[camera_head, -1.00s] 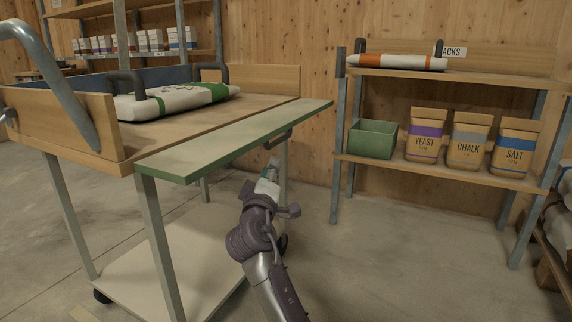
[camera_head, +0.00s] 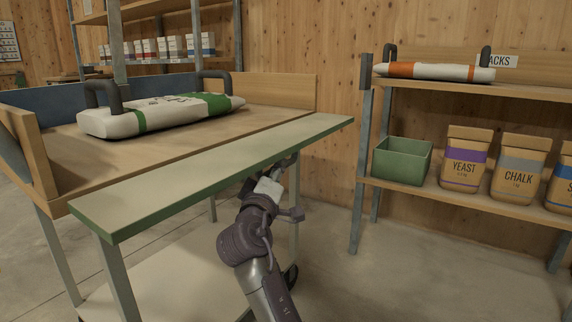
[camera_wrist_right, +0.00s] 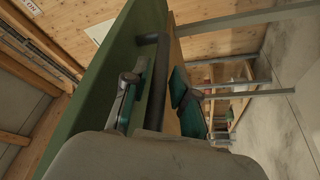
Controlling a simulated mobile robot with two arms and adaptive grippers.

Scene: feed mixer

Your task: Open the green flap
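The green flap (camera_head: 215,170) is a long panel along the near side of the wooden cart, lying about level with its pale green top up. In the right wrist view, the flap's green face (camera_wrist_right: 110,65) carries a dark bar handle (camera_wrist_right: 157,75). My right gripper (camera_head: 279,168) is under the flap's edge, towards its far right end. In the wrist view the gripper's two fingers (camera_wrist_right: 157,98) stand apart, one on each side of the handle, with gaps showing. The head view hides most of the fingers and handle. My left gripper is in neither view.
A white and green sack (camera_head: 165,113) lies on the cart top (camera_head: 85,150) behind the flap. To the right, a shelf (camera_head: 430,190) holds a green box (camera_head: 402,160) and paper bags (camera_head: 465,160). Floor between cart and shelf (camera_head: 400,270) is clear.

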